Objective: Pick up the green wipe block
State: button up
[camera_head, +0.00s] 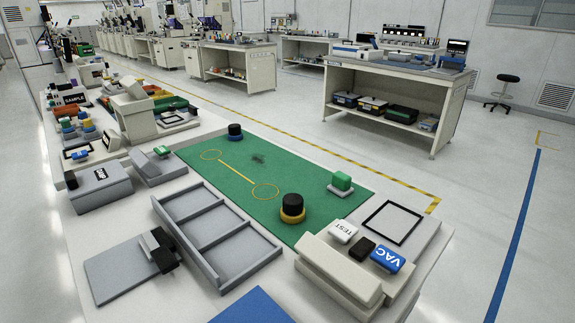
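A green block (342,181) sits on a pale grey base at the right side of the green mat (215,171). It looks like the green wipe block and stands upright and clear of its neighbours. A smaller green piece (161,150) rests on a grey device past the mat's left edge. My gripper is not in view.
A TEST button (343,232), black button (362,249) and blue VAC button (388,259) lie front right. An empty grey divided tray (203,272) lies left.

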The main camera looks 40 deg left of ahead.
aim_at(340, 182)
jog(key=i+l+u, duration=0.2)
jog(key=u, duration=0.25)
jog(key=i+l+u, duration=0.15)
jog(key=u, duration=0.35)
jog(key=i+l+u, duration=0.1)
jog(key=l+u, duration=0.65)
jog(key=u, duration=0.2)
jog(key=i, duration=0.05)
